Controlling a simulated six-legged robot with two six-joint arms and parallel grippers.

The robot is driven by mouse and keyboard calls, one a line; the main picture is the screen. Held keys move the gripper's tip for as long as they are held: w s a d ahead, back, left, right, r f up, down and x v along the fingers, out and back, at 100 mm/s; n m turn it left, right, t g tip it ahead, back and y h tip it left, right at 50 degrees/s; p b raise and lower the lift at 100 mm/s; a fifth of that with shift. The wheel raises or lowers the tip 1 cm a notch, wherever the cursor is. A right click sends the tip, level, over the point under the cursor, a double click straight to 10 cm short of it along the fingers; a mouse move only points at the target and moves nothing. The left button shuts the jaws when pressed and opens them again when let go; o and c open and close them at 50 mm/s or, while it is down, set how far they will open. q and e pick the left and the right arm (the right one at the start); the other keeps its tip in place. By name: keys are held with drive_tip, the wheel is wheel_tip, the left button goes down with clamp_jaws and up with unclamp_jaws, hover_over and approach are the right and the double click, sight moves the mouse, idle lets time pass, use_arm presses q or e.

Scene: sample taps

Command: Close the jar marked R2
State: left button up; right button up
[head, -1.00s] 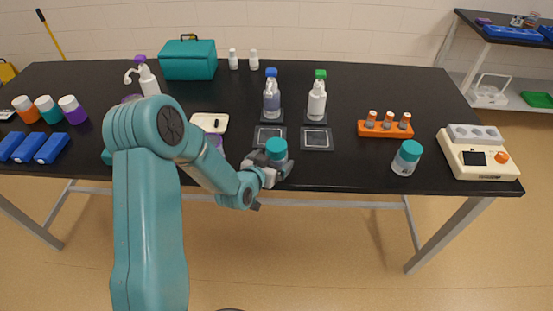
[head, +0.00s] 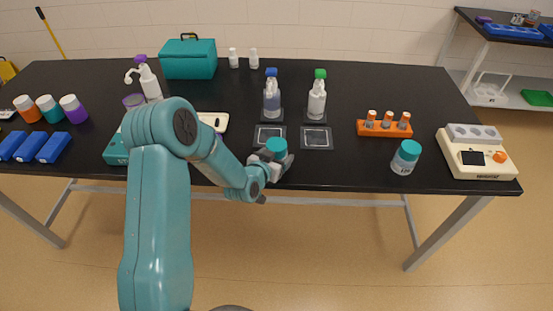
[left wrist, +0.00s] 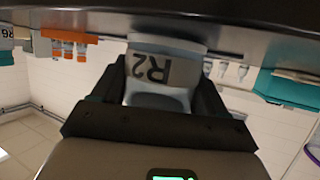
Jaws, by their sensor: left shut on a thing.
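The jar marked R2 (left wrist: 152,68) fills the middle of the left wrist view, upside down there, its label facing the camera. In the head view its teal top (head: 276,147) shows near the front edge of the table. My left gripper (head: 275,166) is shut around the jar's body from the front; its dark fingers flank the jar in the left wrist view (left wrist: 158,88). The jar's base appears at the tabletop. How tightly the lid sits cannot be told. My right gripper is not in view.
Another teal-lidded jar (head: 405,157) stands to the right, near an orange rack (head: 385,128) and a cream device (head: 477,153). Two bottles (head: 271,97) (head: 317,99) stand behind on dark pads. The table's front edge is just before the gripper.

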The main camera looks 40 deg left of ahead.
use_arm(q)
drive_tip(key=shift+r, duration=0.3)
wheel_tip(320, 180, up, 20)
drive_tip(key=b, duration=0.1)
drive_tip(key=shift+f, duration=0.25)
drive_tip(key=o, duration=0.5)
drive_tip(key=c, duration=0.9)
